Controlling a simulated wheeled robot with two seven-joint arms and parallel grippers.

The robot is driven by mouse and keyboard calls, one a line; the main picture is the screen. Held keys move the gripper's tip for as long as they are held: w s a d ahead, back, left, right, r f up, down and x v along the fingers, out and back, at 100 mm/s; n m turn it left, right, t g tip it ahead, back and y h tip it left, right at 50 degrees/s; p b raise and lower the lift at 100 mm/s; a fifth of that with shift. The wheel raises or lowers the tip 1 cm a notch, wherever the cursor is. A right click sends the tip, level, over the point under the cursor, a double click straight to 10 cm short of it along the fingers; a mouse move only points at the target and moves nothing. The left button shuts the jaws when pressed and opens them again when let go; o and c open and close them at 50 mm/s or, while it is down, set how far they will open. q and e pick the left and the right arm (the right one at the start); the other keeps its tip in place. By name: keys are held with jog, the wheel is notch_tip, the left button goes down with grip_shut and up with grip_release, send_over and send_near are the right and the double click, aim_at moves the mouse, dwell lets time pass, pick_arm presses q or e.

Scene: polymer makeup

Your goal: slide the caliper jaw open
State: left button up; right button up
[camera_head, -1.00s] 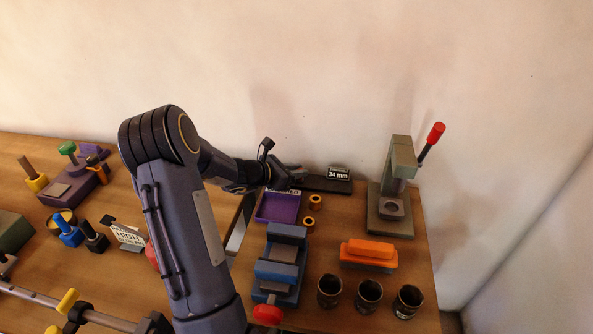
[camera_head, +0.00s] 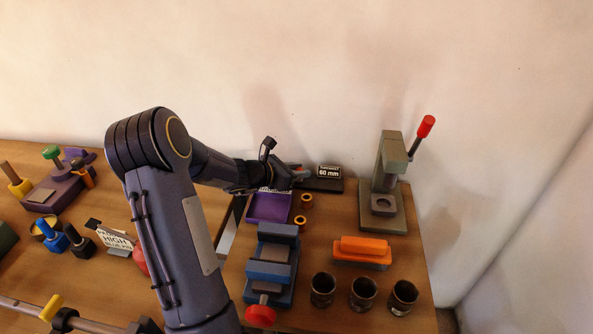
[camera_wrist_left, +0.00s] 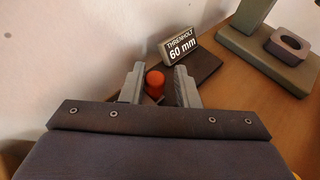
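The caliper (camera_head: 322,185) is a dark flat bar at the back of the table against the wall, with a display (camera_head: 329,171) reading 60 mm. In the left wrist view the display (camera_wrist_left: 180,46) reads "THRENHOLT 60 mm". A red-orange knob (camera_wrist_left: 155,79) stands on the caliper's dark part. My left gripper (camera_head: 301,175) is at the caliper's left part. In the left wrist view its two fingers (camera_wrist_left: 158,82) are apart with the knob between them, and a gap shows on the knob's right side. The jaw itself is mostly hidden by the gripper. My right gripper is out of view.
A grey-green press (camera_head: 383,195) with a red-tipped lever stands right of the caliper. A purple tray (camera_head: 268,208), brass rings (camera_head: 305,201), a blue vise (camera_head: 270,268), an orange block (camera_head: 362,248) and dark cups (camera_head: 363,293) lie in front.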

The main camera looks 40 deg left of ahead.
pick_arm(q)
jog(key=shift+s+a, duration=0.1)
jog(key=v, duration=0.7)
jog(key=shift+s+r, duration=0.15)
jog(key=shift+s, duration=0.15)
